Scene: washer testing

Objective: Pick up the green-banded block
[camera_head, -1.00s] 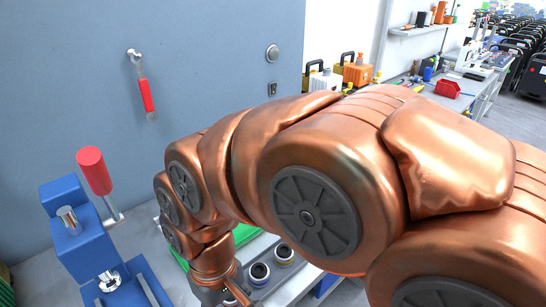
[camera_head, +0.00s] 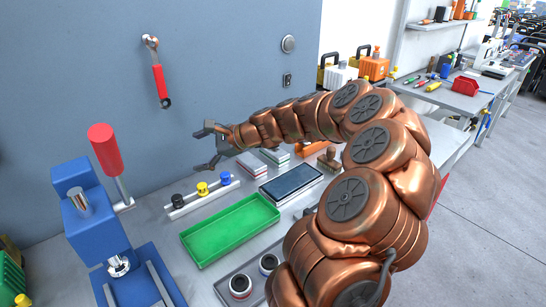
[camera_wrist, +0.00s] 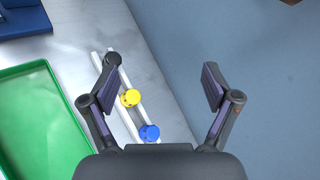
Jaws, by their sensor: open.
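A small pale block with what looks like a green band (camera_head: 275,155) lies on the bench in the head view, behind the dark flat tray and partly below my arm. A similar block with a reddish band (camera_head: 251,163) lies just left of it. My gripper (camera_head: 206,150) is open and empty, pointing left above the bench near the grey wall, left of both blocks and apart from them. In the wrist view my gripper (camera_wrist: 160,88) shows its two fingers spread with nothing between the tips. Neither block shows in the wrist view.
A rail with black, yellow and blue knobs (camera_head: 202,189) lies below my gripper. The green tray (camera_head: 232,228), the dark flat tray (camera_head: 291,183), a blue press with red handle (camera_head: 90,220) and round jars (camera_head: 240,286) crowd the bench. A wrench (camera_head: 158,72) hangs on the wall.

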